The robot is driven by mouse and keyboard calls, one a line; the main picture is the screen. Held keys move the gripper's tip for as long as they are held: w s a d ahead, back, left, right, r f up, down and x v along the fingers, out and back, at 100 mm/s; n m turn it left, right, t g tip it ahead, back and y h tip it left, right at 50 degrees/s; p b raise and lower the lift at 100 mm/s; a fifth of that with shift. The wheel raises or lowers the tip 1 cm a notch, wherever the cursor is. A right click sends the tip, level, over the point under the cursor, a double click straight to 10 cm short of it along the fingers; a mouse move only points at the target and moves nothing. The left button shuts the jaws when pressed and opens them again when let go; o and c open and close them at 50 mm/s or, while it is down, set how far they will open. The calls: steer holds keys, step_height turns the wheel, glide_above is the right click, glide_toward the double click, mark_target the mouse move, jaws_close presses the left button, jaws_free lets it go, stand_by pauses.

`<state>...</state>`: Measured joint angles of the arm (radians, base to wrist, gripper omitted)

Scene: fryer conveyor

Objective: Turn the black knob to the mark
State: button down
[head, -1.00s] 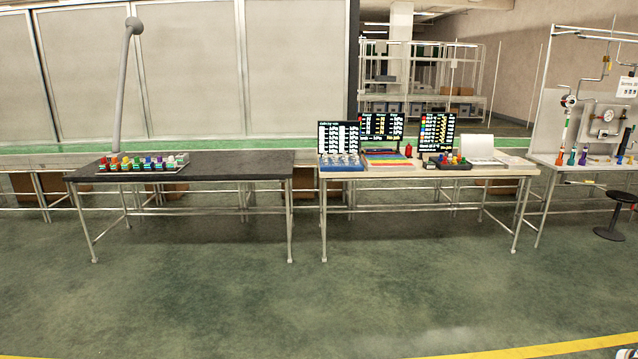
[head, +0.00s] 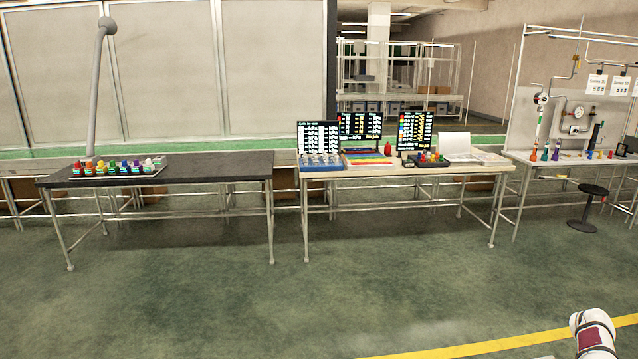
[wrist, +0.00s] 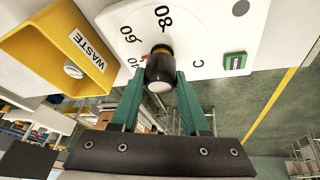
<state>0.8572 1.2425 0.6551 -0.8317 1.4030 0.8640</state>
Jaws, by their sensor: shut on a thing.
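The black knob (wrist: 159,70) stands out from a white dial plate (wrist: 200,28) in the wrist view. A small bit of red shows beside the knob near the 40, partly hidden by a finger. I cannot tell which number the knob points to. The knob and dial are not in the head view.
A yellow bin marked WASTE (wrist: 50,48) stands close to the left of the dial in the wrist view. The head view shows a black table (head: 215,168), a pale table (head: 350,172) and open green floor.

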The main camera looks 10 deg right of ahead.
steer(key=shift+c, duration=1.6)
jaws_free()
steer(key=shift+f, duration=0.1)
